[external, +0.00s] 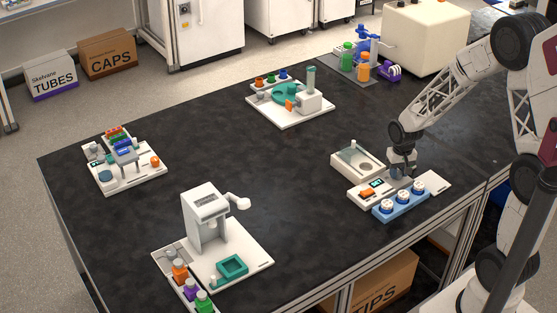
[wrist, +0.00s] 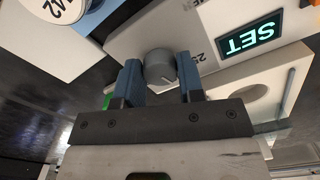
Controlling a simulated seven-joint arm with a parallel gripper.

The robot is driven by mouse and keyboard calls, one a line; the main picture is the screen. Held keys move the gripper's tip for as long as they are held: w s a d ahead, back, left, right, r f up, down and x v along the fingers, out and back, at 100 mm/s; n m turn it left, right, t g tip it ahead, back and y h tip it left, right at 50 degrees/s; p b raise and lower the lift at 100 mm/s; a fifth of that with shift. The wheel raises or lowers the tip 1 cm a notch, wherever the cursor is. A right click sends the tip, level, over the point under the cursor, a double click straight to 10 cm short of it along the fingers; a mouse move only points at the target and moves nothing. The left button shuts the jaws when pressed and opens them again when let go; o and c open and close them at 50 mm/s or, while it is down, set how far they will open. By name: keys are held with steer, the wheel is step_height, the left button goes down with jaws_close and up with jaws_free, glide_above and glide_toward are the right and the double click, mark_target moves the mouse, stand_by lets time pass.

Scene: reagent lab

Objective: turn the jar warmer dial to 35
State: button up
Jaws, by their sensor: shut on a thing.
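The jar warmer (external: 356,198) is a white unit near the right side of the black table, with a small lit display (external: 376,183). In the wrist view the display (wrist: 250,38) reads "SET" in green. Its grey round dial (wrist: 160,62) sits between my blue fingertips. My gripper (wrist: 160,80) is shut on the dial, one finger on each side. In the external view my gripper (external: 402,174) points down over the warmer and hides the dial. A printed number, seemingly 25, shows just right of the dial; the other scale marks are hidden or unclear.
A blue rack (external: 391,215) with several white-capped jars stands close in front of the warmer. Other stations (external: 290,118) stand farther off, and the middle of the table (external: 220,150) is clear.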

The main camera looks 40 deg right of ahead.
steer(key=m, duration=1.2)
steer(key=shift+w+m, duration=0.1)
steer(key=shift+m, duration=0.2)
stand_by(0.3)
steer(key=o, duration=0.9)
steer(key=shift+r, duration=3.95)
